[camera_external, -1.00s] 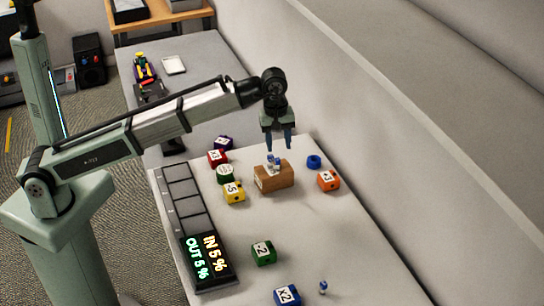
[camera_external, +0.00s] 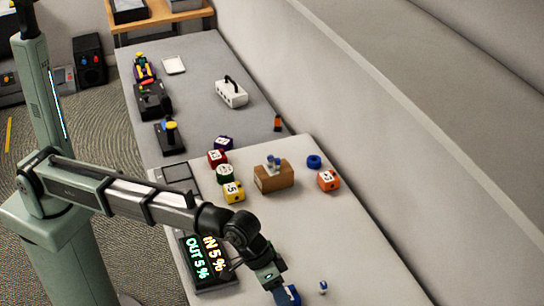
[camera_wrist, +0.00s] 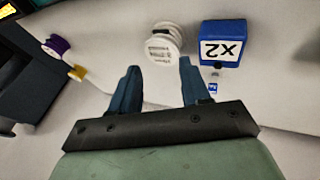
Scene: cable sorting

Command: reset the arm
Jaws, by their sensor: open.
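My gripper (camera_external: 279,290) is low over the near end of the light table, its fingers pointing down beside a blue block (camera_external: 292,295). In the wrist view my gripper (camera_wrist: 160,68) shows two blue fingers spread apart with nothing between them. The blue block marked X2 (camera_wrist: 222,43) lies ahead and to the right of the fingers. A white round piece with small print (camera_wrist: 165,42) lies just ahead of the gap.
A brown box (camera_external: 274,178) stands mid-table, with red (camera_external: 217,157), yellow (camera_external: 233,192) and orange (camera_external: 328,180) blocks around it. A lit IN/OUT display (camera_external: 205,258) is at the left edge. A small blue-white piece (camera_external: 323,287) lies right of my gripper.

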